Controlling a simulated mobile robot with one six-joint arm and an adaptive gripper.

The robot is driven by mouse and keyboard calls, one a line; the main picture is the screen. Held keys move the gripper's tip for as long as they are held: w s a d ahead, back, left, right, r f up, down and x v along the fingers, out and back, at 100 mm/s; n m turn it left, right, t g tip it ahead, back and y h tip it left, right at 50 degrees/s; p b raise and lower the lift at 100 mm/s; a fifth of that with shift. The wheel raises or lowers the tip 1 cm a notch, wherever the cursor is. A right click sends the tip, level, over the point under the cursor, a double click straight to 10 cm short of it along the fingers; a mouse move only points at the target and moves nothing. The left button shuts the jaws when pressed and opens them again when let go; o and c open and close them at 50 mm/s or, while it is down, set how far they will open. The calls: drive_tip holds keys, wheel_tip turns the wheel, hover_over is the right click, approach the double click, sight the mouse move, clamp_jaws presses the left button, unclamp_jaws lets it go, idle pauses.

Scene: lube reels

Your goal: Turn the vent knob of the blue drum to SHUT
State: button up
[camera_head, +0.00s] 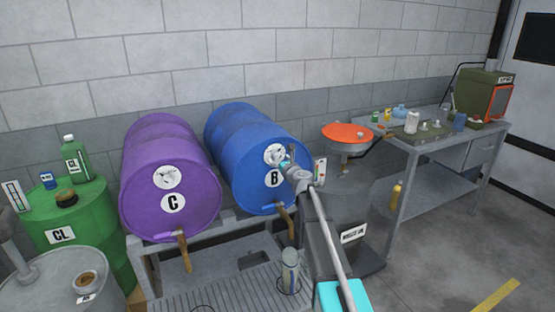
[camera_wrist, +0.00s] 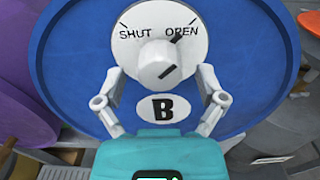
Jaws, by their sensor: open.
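The blue drum (camera_head: 250,150) lies on its side on a rack, with a "B" label on its end. Its white vent dial, reading SHUT at left and OPEN at right, fills the upper middle of the wrist view. The white vent knob (camera_wrist: 155,60) is at the dial's middle. A dark mark on the knob's lower right slants up to the right, on the OPEN side. My gripper (camera_wrist: 160,75) is open, its fingers apart on the left and right below the knob, holding nothing. In the head view my gripper (camera_head: 288,165) partly covers the dial.
A purple drum (camera_head: 165,190) marked C lies left of the blue one. Taps hang below both drums. A bottle (camera_head: 290,268) stands on the grate below. An orange funnel pan (camera_head: 347,133) is to the right, before a workbench (camera_head: 450,192).

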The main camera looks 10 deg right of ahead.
drive_tip(key=shift+w+a, duration=0.2)
drive_tip(key=shift+w, duration=0.45)
drive_tip(key=c, duration=1.1)
drive_tip(key=shift+c, duration=0.2)
